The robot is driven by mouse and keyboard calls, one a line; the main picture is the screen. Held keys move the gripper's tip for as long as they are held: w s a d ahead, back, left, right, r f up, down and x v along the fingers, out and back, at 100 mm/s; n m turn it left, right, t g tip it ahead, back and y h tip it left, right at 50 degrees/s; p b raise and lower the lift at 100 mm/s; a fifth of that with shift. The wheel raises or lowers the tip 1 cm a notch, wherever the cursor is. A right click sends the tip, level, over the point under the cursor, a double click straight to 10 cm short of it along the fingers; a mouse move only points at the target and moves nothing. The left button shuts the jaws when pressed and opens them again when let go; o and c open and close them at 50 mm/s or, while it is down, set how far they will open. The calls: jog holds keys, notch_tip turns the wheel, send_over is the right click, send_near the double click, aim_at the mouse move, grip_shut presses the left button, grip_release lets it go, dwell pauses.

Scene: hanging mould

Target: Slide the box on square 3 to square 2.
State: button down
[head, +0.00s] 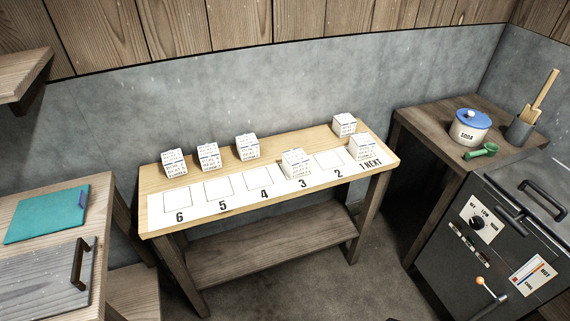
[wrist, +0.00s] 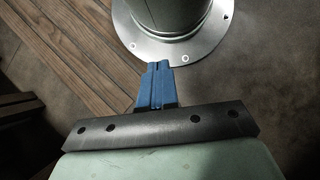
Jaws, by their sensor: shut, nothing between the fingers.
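In the head view a white printed box (head: 296,163) stands on square 3 (head: 301,176) of the white numbered strip. Square 2 (head: 330,159), to its right, is empty. Another white box (head: 362,148) stands on the square marked 1 NEXT, at the right end. My gripper (wrist: 158,66) shows only in the wrist view. Its blue fingers are together with nothing between them. They point toward a round metal flange on the floor, away from the boxes. No box is in the wrist view.
Behind the strip, several more white boxes stand on the light wooden table (head: 150,182), one (head: 344,125) behind square 2. Squares 4, 5 and 6 (head: 175,201) are empty. A side table with a soda pot (head: 469,128) and a dark machine (head: 500,225) stand at right.

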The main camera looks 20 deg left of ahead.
jog(key=w+a+r+n+t+h, duration=0.1)
jog(key=w+r+n+t+h, duration=0.35)
jog(key=w, duration=0.95)
jog(key=w+a+r+n+t+h, duration=0.25)
jog(key=w+r+n, duration=0.45)
jog(key=w, duration=0.6)
jog(key=w+a+r+n+t+h, duration=0.45)
jog(key=w+a+r+n, duration=0.4)
jog(key=w+r, duration=0.6)
jog(key=w+a+r+n+t, duration=0.3)
jog(key=w+a+r+t, duration=0.15)
jog(key=a+r, duration=0.85)
jog(key=w+a+r+n+t, duration=0.35)
jog(key=w+a+r, duration=0.25)
jog(key=a+r, duration=0.7)
send_over(286, 162)
jog(key=v, duration=0.4)
jog(key=shift+t+y, duration=0.35)
notch_tip(286, 162, down, 10)
jog(key=shift+a+r, duration=0.1)
jog(key=shift+a, duration=0.05)
jog(key=shift+f, duration=0.4)
jog(key=shift+w, duration=0.1)
jog(key=shift+w+d, duration=0.25)
jog(key=shift+d, duration=0.15)
